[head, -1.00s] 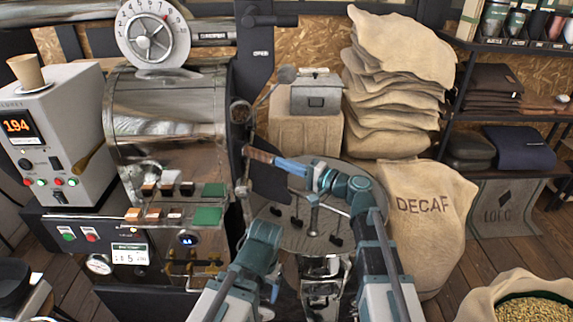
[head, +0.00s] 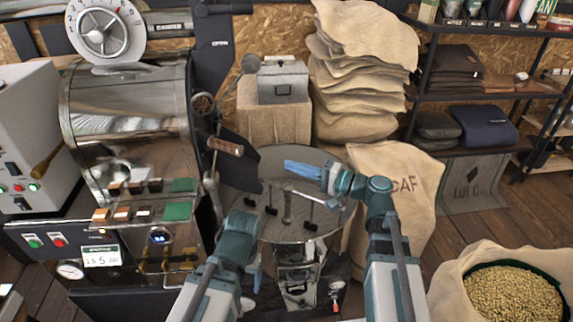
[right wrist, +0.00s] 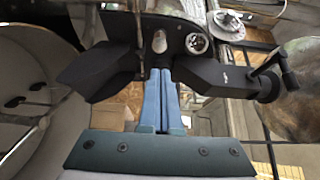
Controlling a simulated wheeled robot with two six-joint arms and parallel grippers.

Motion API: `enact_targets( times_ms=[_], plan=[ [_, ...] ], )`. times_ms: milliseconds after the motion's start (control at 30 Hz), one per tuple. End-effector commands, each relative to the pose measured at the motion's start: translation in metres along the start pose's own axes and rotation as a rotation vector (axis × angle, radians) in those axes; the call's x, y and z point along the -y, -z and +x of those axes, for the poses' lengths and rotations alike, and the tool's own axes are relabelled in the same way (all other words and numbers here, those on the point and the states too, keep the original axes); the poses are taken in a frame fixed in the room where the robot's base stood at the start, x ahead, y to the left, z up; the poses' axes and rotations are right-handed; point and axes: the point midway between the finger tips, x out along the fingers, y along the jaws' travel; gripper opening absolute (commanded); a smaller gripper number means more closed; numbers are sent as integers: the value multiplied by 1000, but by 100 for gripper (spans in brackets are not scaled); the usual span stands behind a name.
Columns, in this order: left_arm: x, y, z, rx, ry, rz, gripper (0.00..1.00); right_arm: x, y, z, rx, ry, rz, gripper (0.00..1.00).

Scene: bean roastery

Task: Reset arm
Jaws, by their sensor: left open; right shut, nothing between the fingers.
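My left gripper (head: 256,281) hangs low in front of the round cooling tray (head: 330,222), its blue fingers pointing down and mostly hidden behind my own arm. It is open, and nothing shows in it. My right gripper (head: 303,170) is above the far part of the cooling tray, its blue fingers pointing left. In the right wrist view its fingers (right wrist: 163,102) are pressed together with nothing between them. A wooden handle (head: 226,147) on the roaster is left of the right fingertips, with a clear gap in the head view.
The steel roaster (head: 128,105) fills the left side. Stacked burlap sacks (head: 360,80) and a metal box (head: 283,82) are behind the tray. A decaf sack (head: 408,170) stands close behind my right arm. An open bean sack (head: 450,275) is at lower right; wooden floor (head: 490,222) shows beyond it.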

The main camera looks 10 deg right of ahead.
Motion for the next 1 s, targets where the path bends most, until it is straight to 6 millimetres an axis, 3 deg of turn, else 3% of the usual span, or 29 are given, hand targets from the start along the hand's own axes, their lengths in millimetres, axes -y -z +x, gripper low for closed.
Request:
enact_targets(
  times_ms=[233,333,467,600,800,1000],
  plan=[
    [0,0,0,0,0,0,81,-1,-1,0,3,-3,-1,0],
    [0,0,-2,0,0,0,81,-10,-14,8,37,-52,-18,0],
    [1,0,-7,0,0,0,81,-46,-59,28,158,-242,-86,0],
    [1,-1,-14,0,0,0,81,-103,-118,34,337,-540,-206,0],
    [2,-1,-24,0,0,0,81,-165,-172,3,560,-971,-401,0],
    [3,-2,-30,0,0,0,81,-187,-187,-41,688,-1331,-584,0]
  ],
)
